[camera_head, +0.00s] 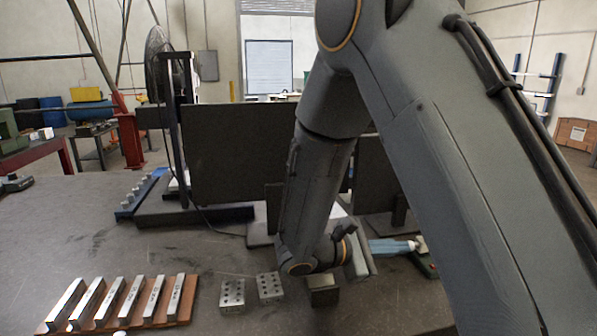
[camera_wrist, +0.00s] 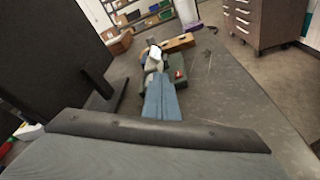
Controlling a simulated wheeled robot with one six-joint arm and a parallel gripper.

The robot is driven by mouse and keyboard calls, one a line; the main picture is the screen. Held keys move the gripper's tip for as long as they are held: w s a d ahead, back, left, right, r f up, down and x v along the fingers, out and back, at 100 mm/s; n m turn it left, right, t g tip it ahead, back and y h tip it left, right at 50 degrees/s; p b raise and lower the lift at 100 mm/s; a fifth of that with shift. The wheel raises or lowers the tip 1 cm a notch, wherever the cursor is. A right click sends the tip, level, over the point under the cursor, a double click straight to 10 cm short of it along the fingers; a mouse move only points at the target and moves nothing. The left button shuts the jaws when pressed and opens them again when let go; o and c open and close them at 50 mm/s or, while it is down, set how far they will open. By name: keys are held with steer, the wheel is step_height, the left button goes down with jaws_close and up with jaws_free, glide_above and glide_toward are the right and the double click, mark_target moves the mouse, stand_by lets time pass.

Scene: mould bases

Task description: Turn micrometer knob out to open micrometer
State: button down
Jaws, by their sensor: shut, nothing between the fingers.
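My gripper (camera_head: 408,246) reaches out to the right, low over the bench, with its blue fingers together and nothing between them. In the wrist view the closed blue fingers (camera_wrist: 162,82) point away up the picture. Just past their tips is a small pale piece (camera_wrist: 154,56) beside a dark green case or block (camera_wrist: 177,73). The green thing also shows in the head view (camera_head: 427,266), partly hidden by my arm. The micrometer and its knob are too small and too covered to make out surely; I cannot tell whether the fingers touch anything there.
Dark upright panels (camera_head: 240,155) stand behind my arm; one (camera_wrist: 45,65) fills the left of the wrist view. Perforated metal blocks (camera_head: 232,295) and a wooden rack of metal bars (camera_head: 185,312) lie at front left. Bare bench (camera_wrist: 235,100) is right of the fingers.

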steer(key=shift+w+a+r+p, duration=0.1)
steer(key=shift+w+r+p, duration=0.2)
steer(key=shift+w+p, duration=0.1)
steer(key=shift+w+r, duration=0.15)
steer(key=shift+w, duration=0.05)
stand_by(0.3)
steer(key=shift+w+a, duration=0.1)
steer(key=shift+w, duration=0.2)
stand_by(0.4)
steer(key=shift+r+p, duration=0.15)
steer(key=shift+p, duration=0.15)
steer(key=f+p+v, duration=0.1)
steer(key=v, duration=0.4)
steer(key=shift+w+a+r, duration=0.15)
steer(key=shift+a+r, duration=0.1)
steer(key=shift+a, duration=0.4)
